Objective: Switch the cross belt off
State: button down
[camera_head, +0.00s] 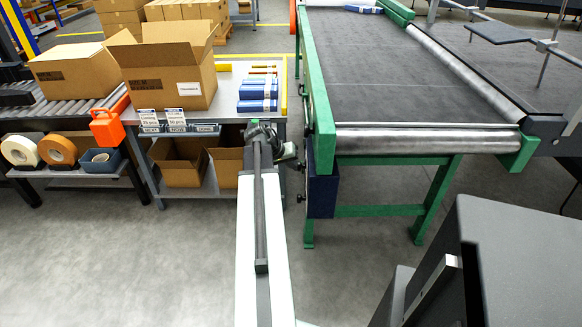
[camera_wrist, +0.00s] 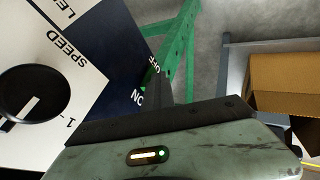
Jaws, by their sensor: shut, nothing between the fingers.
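The cross belt (camera_head: 410,75) is a dark grey belt in a green frame, with a steel roller at its near end. A dark blue control box (camera_head: 322,188) hangs under its left side. In the wrist view the box's face (camera_wrist: 85,50) fills the upper left, with white and dark blue areas, a black speed knob (camera_wrist: 35,95) and the printed words ON and OFF. My gripper (camera_wrist: 158,85) is shut and empty, its dark tip beside these words. The switch itself cannot be made out behind it. In the head view my gripper (camera_head: 290,155) is just left of the box.
A grey table (camera_head: 225,128) left of my arm carries an open carton (camera_head: 170,75) and blue stacks (camera_head: 258,92). Cartons lie on its lower shelf. A green belt leg (camera_head: 435,200) stands right of the box. The floor in front is partly clear.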

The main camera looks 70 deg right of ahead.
jog(key=shift+r, duration=0.1)
jog(key=shift+r+p, duration=0.8)
jog(key=shift+p, duration=0.05)
jog(key=w+f+p+v, duration=0.1)
jog(key=w+p+v, duration=0.1)
jog(key=p+v, duration=0.6)
jog(key=v, duration=0.4)
jog(key=shift+w+p, duration=0.3)
jog(key=shift+w, duration=0.15)
jog(key=shift+a, duration=0.1)
